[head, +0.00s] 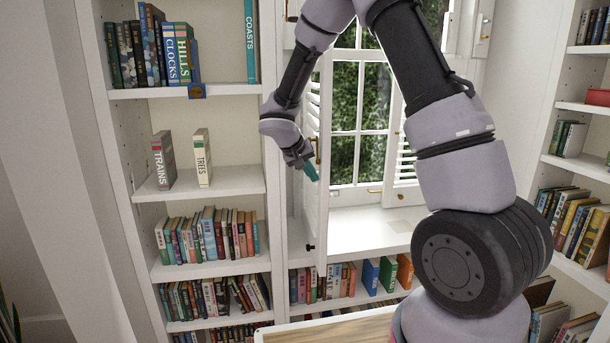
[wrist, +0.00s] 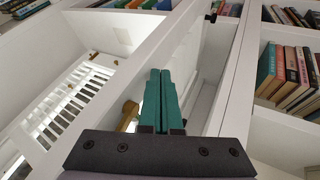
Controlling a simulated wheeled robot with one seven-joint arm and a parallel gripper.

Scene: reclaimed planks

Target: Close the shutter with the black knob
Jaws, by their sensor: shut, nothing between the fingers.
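The left shutter (head: 322,215) is a white louvred panel that stands swung open, nearly edge-on, at the left side of the window. Its black knob (head: 310,248) sits low on its edge; the knob also shows at the top of the wrist view (wrist: 211,17). My gripper (head: 311,173) is at the shutter's left side, above the knob and apart from it. Its teal fingers (wrist: 162,75) are shut together and empty. A brass fitting (wrist: 129,113) shows just left of the fingers in the wrist view. I cannot tell whether the fingers touch the panel.
Another white louvred shutter (head: 406,165) stands at the right of the window (head: 359,110). The white sill (head: 365,232) looks largely clear. A bookcase (head: 225,182) stands left, close to my gripper, and books fill the shelf below the sill. A wooden tabletop (head: 330,331) lies in front.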

